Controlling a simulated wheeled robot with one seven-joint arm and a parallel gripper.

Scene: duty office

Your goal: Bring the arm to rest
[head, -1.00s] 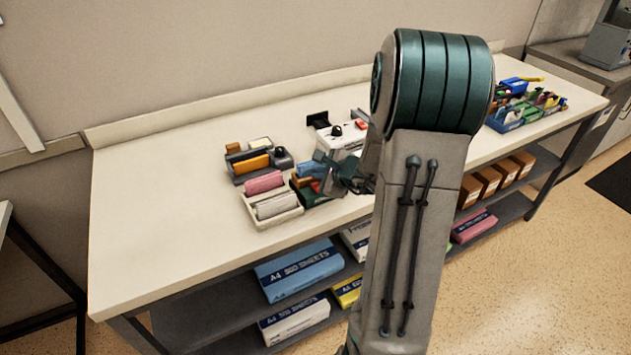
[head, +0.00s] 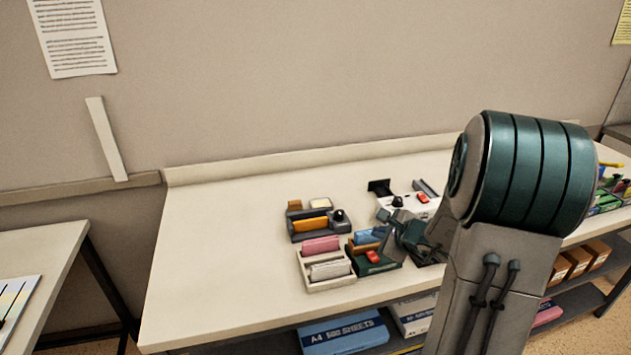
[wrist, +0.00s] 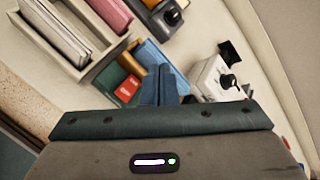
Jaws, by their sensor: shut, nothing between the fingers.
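My arm rises at the right of the head view and reaches over the bench (head: 210,262). My gripper (head: 392,232) hangs over the desk organisers, just left of the white device (head: 412,204). In the wrist view its fingers (wrist: 162,86) are together with nothing between them. Behind the fingers are a green tray with a red item (wrist: 126,88) and a blue item (wrist: 152,58). I cannot tell how high the fingertips are above these. Part of the green tray is hidden by my gripper.
A cream tray (head: 330,286) with pink and grey items and a dark tray (head: 318,228) with an orange item stand left of my gripper. The bench's left part is bare.

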